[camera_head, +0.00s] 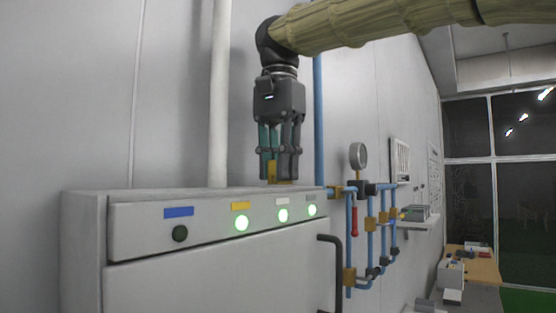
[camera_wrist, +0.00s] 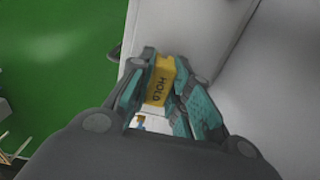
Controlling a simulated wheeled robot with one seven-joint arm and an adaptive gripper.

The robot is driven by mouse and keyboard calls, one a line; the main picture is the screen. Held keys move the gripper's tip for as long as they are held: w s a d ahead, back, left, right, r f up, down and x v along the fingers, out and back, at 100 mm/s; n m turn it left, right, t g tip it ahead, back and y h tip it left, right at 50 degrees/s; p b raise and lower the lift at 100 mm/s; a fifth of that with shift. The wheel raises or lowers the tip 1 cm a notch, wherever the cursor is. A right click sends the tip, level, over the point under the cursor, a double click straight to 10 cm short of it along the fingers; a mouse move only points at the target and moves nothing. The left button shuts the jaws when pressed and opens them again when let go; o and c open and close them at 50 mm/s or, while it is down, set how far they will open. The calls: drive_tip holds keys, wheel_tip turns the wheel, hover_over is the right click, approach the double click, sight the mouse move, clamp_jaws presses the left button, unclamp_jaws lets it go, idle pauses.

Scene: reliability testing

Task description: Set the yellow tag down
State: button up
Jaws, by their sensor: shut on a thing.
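The yellow tag (camera_wrist: 160,82) shows between my fingers in the wrist view, with the word HOLD on it. In the head view part of the tag (camera_head: 272,171) shows between the fingertips, just at the top of the grey cabinet (camera_head: 150,198). My gripper (camera_head: 279,172) points straight down and is shut on the tag. It also shows in the wrist view (camera_wrist: 162,90). The tag's lower end is at the cabinet's top edge in the head view. I cannot tell whether it touches the top surface.
The cabinet front has a dark round button (camera_head: 180,233), several lit green lamps and coloured labels. Blue pipes (camera_head: 349,240) with a gauge (camera_head: 358,155) stand to the right. A white vertical pipe (camera_head: 219,100) runs up the wall behind. A dark handle (camera_head: 335,262) sticks out at the cabinet's right.

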drive_tip(key=shift+s+a, duration=0.2)
drive_tip(key=shift+s, duration=0.15)
drive_tip(key=shift+f, duration=0.1)
drive_tip(key=o, duration=0.9)
drive_tip(key=shift+w+d+f, duration=0.1)
drive_tip(key=shift+w+d, duration=0.05)
drive_tip(key=shift+w, duration=0.1)
drive_tip(key=shift+c, duration=0.2)
drive_tip(key=shift+o, duration=0.2)
drive_tip(key=shift+s, duration=0.15)
